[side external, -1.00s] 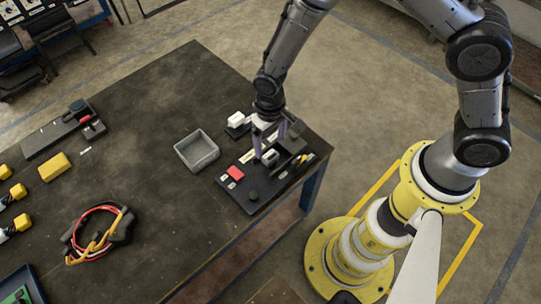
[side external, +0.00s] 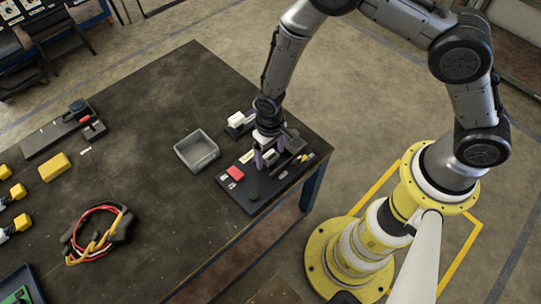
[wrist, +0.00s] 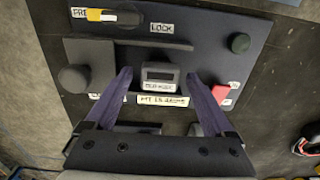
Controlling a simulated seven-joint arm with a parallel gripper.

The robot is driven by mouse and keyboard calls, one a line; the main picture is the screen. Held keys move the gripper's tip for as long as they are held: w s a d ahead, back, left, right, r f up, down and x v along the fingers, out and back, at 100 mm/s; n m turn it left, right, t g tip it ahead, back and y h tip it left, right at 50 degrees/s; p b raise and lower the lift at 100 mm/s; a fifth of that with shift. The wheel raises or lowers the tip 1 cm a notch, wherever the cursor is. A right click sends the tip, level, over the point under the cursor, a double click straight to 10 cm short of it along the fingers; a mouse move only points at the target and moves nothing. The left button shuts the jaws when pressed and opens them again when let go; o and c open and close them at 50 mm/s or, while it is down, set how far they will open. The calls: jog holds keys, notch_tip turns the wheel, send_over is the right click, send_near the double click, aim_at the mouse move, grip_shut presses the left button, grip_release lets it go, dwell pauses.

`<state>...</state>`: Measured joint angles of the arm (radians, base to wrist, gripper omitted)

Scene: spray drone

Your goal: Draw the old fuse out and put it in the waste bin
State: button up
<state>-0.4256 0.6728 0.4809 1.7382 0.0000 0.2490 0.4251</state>
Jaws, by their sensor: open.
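A small grey block with a light label, apparently the old fuse (wrist: 160,76), sits upright on the dark panel (side external: 237,194). It also shows, small and partly hidden, in the side external view (side external: 271,157). My gripper (wrist: 159,78) is open, with one purple finger on each side of the block and a visible gap to each. In the side external view my gripper (side external: 271,154) is low over the panel. A grey open-topped box, apparently the waste bin (side external: 208,160), stands left of the panel and looks empty.
Cables (side external: 98,236) lie left; the table between is clear.

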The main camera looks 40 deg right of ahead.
aim_at(270, 155)
dwell(0.8)
grip_shut()
jog(key=shift+r, duration=0.15)
dwell(0.3)
jog(key=shift+r, duration=2.85)
